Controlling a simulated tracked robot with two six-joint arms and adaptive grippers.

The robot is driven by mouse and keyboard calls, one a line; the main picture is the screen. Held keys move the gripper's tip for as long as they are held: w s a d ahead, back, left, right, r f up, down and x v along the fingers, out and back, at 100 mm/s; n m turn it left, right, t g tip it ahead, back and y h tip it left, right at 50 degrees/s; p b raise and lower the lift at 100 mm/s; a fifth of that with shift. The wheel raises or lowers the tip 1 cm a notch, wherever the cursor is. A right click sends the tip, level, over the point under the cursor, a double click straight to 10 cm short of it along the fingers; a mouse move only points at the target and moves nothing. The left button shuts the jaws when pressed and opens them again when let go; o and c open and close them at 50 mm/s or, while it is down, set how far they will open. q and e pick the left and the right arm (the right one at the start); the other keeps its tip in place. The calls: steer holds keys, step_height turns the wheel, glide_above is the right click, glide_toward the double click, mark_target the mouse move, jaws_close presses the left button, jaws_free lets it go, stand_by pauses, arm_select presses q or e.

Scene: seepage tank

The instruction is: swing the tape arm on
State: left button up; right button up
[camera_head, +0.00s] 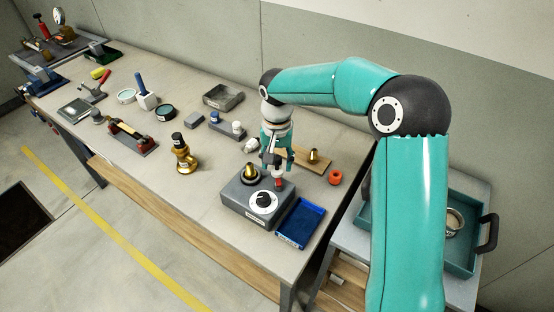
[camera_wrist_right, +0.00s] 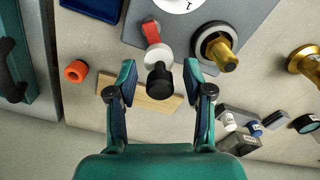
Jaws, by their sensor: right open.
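The grey box (camera_head: 245,207) stands near the right end of the bench, with a white dial (camera_head: 263,201) on its front part and a brass cone (camera_head: 250,172) on a dark ring. A red arm (camera_wrist_right: 152,33) shows on its edge in the right wrist view, partly hidden by a pale disc (camera_wrist_right: 157,55) and a black knob (camera_wrist_right: 160,80); I take it for the tape arm. My right gripper (camera_head: 277,161) is above it, pointing down. In the wrist view its open fingers (camera_wrist_right: 160,88) are on either side of the knob, with gaps.
A blue tray (camera_head: 300,222) is beside the box. A wooden board (camera_head: 314,165) with a brass cone and an orange ring (camera_head: 335,177) lie behind. A brass fitting (camera_head: 184,158) stands left of the box; bare bench surrounds it.

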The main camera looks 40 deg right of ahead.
steer(key=shift+c, duration=0.2)
jaws_close()
steer(key=shift+a+n, duration=0.1)
steer(key=shift+n, duration=0.2)
steer(key=n, duration=0.2)
steer(key=a+n, duration=0.1)
steer(key=n, duration=0.1)
steer(key=shift+w+a, duration=0.1)
steer(key=shift+w, duration=0.1)
steer(key=n, duration=0.2)
steer(key=a+n, duration=0.1)
steer(key=n, duration=0.2)
steer(key=shift+s+a+r+b, duration=0.1)
steer(key=shift+b, duration=0.2)
steer(key=shift+o, duration=0.2)
jaws_free()
